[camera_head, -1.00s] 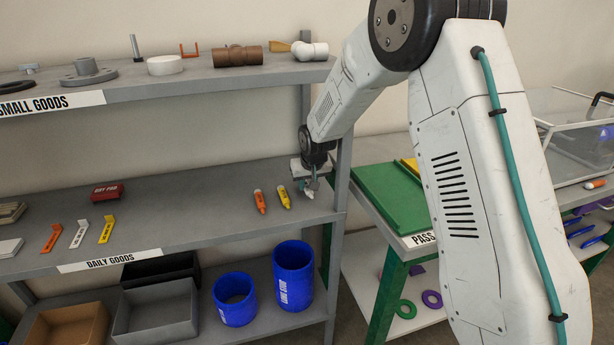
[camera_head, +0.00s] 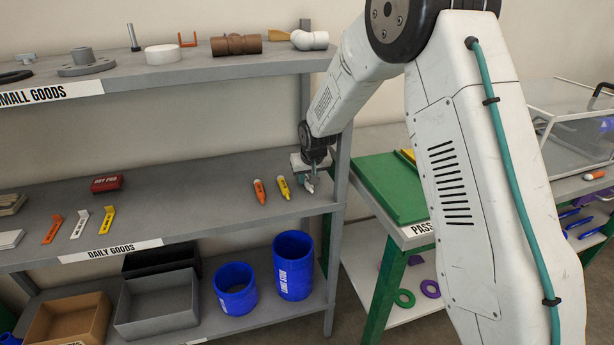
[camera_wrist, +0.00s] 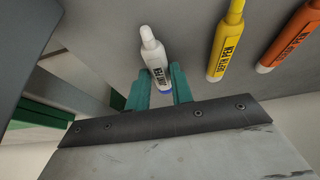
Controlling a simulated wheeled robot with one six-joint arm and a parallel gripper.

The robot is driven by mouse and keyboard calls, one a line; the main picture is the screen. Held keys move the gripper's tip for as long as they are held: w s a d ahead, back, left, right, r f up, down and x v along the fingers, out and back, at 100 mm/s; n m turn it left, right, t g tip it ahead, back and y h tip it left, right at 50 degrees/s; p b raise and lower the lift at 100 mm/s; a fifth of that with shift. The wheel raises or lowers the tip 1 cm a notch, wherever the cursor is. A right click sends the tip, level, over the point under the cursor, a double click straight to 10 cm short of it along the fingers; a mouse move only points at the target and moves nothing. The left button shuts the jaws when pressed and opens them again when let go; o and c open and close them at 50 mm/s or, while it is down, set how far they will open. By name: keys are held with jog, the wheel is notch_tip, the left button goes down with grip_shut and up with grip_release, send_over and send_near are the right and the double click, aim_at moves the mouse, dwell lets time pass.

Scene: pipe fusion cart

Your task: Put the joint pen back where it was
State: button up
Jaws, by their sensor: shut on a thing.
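A white pen (camera_wrist: 154,55) with a blue end and a dark label stands between the teal fingers of my gripper (camera_wrist: 158,88) in the wrist view. My gripper is shut on it. The label is hard to read, so I cannot confirm it is the joint pen. In the head view my gripper (camera_head: 311,180) is low over the right end of the middle shelf (camera_head: 210,205), with the white pen (camera_head: 308,187) partly hidden by it. I cannot tell whether the pen touches the shelf.
A yellow pen (camera_head: 283,188) and an orange pen (camera_head: 259,191) lie just left of my gripper. The shelf's right post (camera_head: 337,190) is close on the right. A green board (camera_head: 385,188) lies on the table beyond. The shelf left of the orange pen has free room.

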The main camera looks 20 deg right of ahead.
jog(key=shift+f, duration=0.2)
jog(key=o, duration=1)
jog(key=shift+r, duration=0.1)
